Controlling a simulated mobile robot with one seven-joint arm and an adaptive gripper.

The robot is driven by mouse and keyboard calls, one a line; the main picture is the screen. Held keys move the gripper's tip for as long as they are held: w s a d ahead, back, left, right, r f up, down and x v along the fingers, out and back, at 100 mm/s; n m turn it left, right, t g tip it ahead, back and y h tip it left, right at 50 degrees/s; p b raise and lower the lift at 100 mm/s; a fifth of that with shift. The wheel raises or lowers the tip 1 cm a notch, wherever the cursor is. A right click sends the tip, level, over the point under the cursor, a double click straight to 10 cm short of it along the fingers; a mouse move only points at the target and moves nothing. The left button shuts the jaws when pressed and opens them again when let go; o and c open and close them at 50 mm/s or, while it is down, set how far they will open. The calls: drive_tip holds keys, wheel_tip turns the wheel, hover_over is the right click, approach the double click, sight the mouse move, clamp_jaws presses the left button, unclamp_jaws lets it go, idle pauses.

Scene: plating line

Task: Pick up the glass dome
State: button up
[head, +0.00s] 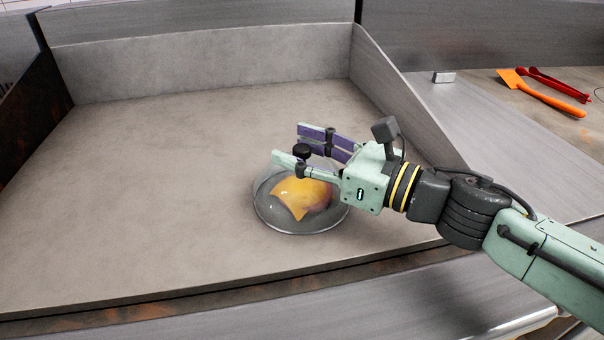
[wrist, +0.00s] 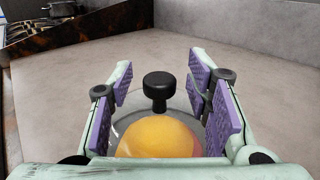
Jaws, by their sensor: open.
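The clear glass dome (head: 268,212) stands on the grey griddle plate (head: 160,190), with a black knob (head: 301,151) on top. Under it is a round food item with a yellow, cheese-like slice (head: 297,198). My gripper (head: 300,152) is above the dome, reaching in from the right. Its purple-padded fingers are open. In the wrist view the black knob (wrist: 159,86) stands between the two fingers, with visible room on both sides. Part of the dome's right side is hidden behind my gripper in the head view.
Metal walls (head: 210,62) border the griddle at the back and sides. On the right counter lie an orange spatula (head: 540,92), red tongs (head: 560,84) and a small metal block (head: 444,77). The griddle left of the dome is clear. A dark pot (wrist: 62,9) shows far left in the wrist view.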

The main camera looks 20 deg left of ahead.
drive_tip(key=shift+c, duration=0.4)
clamp_jaws()
idle(0.5)
